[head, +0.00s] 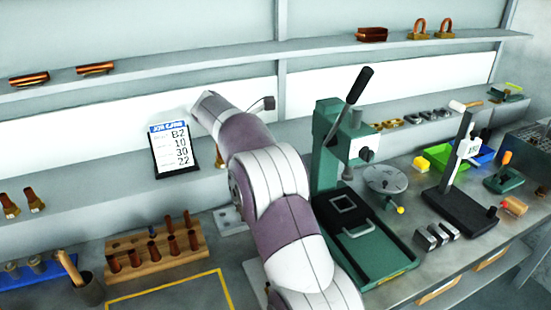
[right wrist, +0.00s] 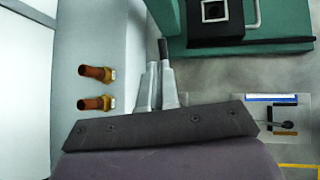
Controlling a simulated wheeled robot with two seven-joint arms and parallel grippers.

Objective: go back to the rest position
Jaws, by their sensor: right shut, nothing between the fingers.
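My right arm rises from the bottom of the head view across the middle of the bench, in front of the shelf and left of the green press (head: 340,160). Its gripper cannot be made out there, as the arm hides that area. In the right wrist view my right gripper (right wrist: 160,68) shows pale fingers close together, shut and empty. The green press base (right wrist: 237,47) is at the upper right of that view, apart from the fingers. Two copper-and-brass fittings (right wrist: 97,88) are to their left on a pale ledge. My left gripper is in neither view.
A job card (head: 174,150) leans on the shelf left of my arm. A wooden rack (head: 155,253) with copper pieces and a cup (head: 90,291) stand at the lower left.

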